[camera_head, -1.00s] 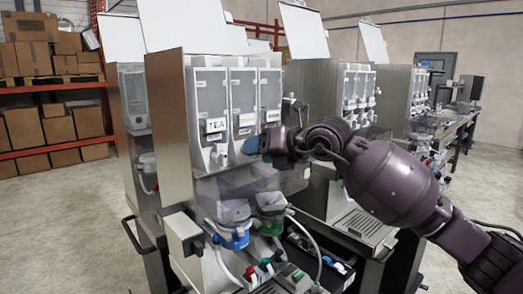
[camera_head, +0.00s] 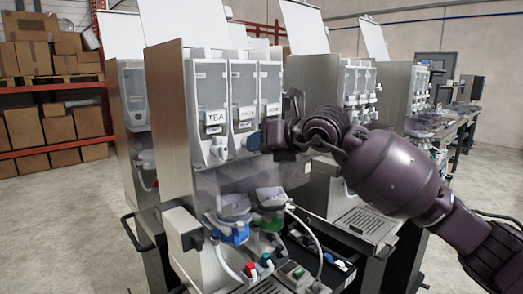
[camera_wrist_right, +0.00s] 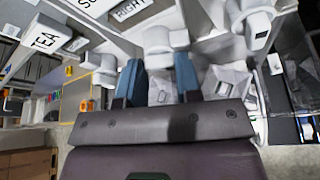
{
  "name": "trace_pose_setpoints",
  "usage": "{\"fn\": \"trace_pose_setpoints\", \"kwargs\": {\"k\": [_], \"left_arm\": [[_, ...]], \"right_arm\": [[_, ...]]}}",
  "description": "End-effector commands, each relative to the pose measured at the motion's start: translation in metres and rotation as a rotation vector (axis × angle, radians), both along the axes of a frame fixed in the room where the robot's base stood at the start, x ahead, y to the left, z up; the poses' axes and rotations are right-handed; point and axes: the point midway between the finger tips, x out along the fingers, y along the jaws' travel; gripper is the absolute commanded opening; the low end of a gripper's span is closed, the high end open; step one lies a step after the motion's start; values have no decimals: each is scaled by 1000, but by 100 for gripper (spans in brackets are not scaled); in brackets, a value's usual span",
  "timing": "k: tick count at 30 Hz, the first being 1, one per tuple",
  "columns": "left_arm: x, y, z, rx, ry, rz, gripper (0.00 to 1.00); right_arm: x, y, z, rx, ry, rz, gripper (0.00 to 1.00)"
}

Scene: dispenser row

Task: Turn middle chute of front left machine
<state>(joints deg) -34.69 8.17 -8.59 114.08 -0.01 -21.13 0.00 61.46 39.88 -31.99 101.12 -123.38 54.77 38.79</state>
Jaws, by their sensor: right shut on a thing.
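The front left machine (camera_head: 172,130) has three clear canisters side by side, the left one labelled TEA (camera_head: 215,118). The middle chute (camera_head: 241,153) is a white spout under the middle canister, partly hidden by my fingers. My right gripper (camera_head: 254,141) reaches in from the right, its blue fingertips at this chute. The gripper is shut on the chute; the exact contact is hard to see. My left gripper is not in view.
Below the canisters are a clear panel, blue (camera_head: 233,234) and green (camera_head: 270,223) mixing parts, and hoses. A second machine (camera_head: 318,95) stands close on the right, behind my arm. Shelves with boxes (camera_head: 52,130) are at the far left; open floor lies before them.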

Motion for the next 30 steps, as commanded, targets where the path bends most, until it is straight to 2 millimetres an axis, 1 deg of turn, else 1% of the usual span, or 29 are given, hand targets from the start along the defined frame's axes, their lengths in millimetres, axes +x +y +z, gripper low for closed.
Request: {"fn": "trace_pose_setpoints", "kwargs": {"k": [1, 3, 12, 21, 30], "left_arm": [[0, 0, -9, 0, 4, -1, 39], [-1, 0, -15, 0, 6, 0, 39], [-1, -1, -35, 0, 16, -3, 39], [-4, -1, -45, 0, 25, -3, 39], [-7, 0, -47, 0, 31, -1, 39]], "right_arm": [[0, 1, -4, -29, -22, 1, 8], [0, 1, -4, -74, -54, 1, 8], [-1, 2, -3, -245, -178, 1, 8], [-2, 3, -1, -343, -249, 2, 8], [-2, 3, 0, -366, -264, 0, 8]]}}
